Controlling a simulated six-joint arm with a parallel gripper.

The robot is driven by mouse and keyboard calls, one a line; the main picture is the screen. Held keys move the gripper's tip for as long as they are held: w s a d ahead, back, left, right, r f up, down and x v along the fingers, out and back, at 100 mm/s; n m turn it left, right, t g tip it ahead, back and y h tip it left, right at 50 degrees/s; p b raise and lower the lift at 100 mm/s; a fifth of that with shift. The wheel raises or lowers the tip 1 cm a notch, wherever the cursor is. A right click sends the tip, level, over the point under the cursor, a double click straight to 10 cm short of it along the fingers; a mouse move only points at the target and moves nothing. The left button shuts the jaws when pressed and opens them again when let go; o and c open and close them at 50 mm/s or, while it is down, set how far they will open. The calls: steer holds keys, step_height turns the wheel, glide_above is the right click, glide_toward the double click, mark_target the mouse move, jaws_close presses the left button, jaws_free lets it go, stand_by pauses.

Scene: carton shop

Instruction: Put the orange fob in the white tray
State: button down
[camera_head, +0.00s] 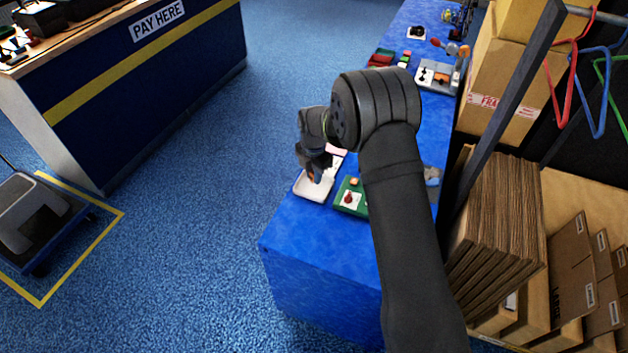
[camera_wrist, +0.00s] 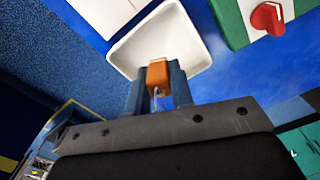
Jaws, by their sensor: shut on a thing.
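My gripper (camera_head: 316,174) is shut on the orange fob (camera_wrist: 157,73), which shows between the two blue fingers in the wrist view. The fob shows only as a small orange patch (camera_head: 310,177) in the head view. The white tray (camera_wrist: 191,23) lies beyond the fob in the wrist view, and its near part is hidden by the fingers and fob. In the head view the white tray (camera_head: 312,192) sits at the left edge of the blue table, under my gripper. The fob appears over the tray; I cannot tell whether it touches it.
A green and white board (camera_head: 351,199) with a red knob (camera_wrist: 268,17) stands right of the tray. A white and pink item (camera_head: 336,150) lies behind it. Farther along the blue table (camera_head: 300,245) are several other items. Cartons (camera_head: 504,80) stand at the right.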

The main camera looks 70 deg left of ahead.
steer(key=shift+f, duration=1.55)
steer(key=c, duration=1.3)
jaws_free()
steer(key=shift+f, duration=0.15)
steer(key=shift+o, duration=0.2)
step_height(320, 180, up, 12)
steer(key=shift+r, duration=0.2)
step_height(320, 180, down, 13)
steer(key=shift+r, duration=2.4)
